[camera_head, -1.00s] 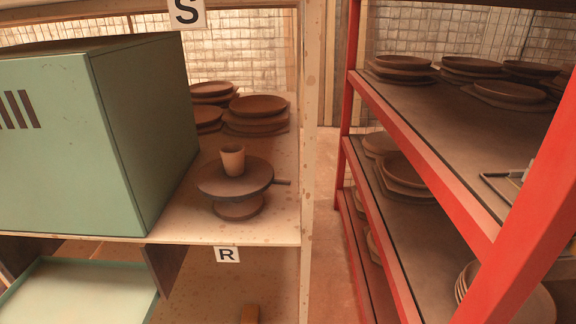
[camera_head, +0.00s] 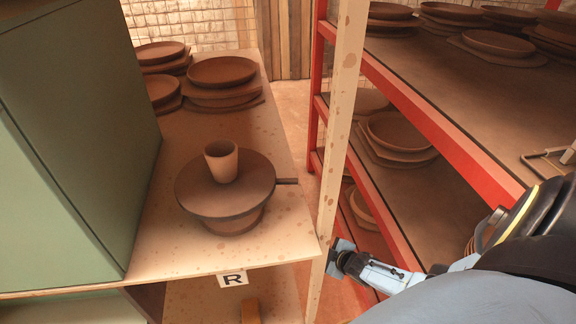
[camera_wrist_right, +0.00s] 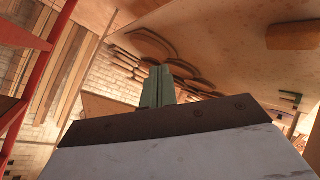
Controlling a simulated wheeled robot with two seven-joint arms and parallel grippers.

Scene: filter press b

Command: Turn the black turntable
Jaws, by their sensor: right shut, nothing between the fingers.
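The black turntable (camera_head: 215,200) stands on the pale shelf in the head view. It has a dark round top on a brown foot, and a short dark handle (camera_head: 287,181) sticks out to the right. A small clay cup (camera_head: 221,161) stands upright on the top. My right gripper (camera_head: 339,257) is at the lower right, beside the shelf's front post. It is shut and empty, lower in the picture than the handle and apart from it. In the right wrist view I cannot clearly make out the turntable. My left gripper is in neither view.
A pale spotted post (camera_head: 340,110) rises between the turntable's shelf (camera_head: 280,240) and a red-framed rack (camera_head: 420,105). A green cabinet (camera_head: 110,140) stands left of the turntable. Stacked clay plates (camera_head: 222,73) lie behind it. The shelf is bare just in front of the turntable.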

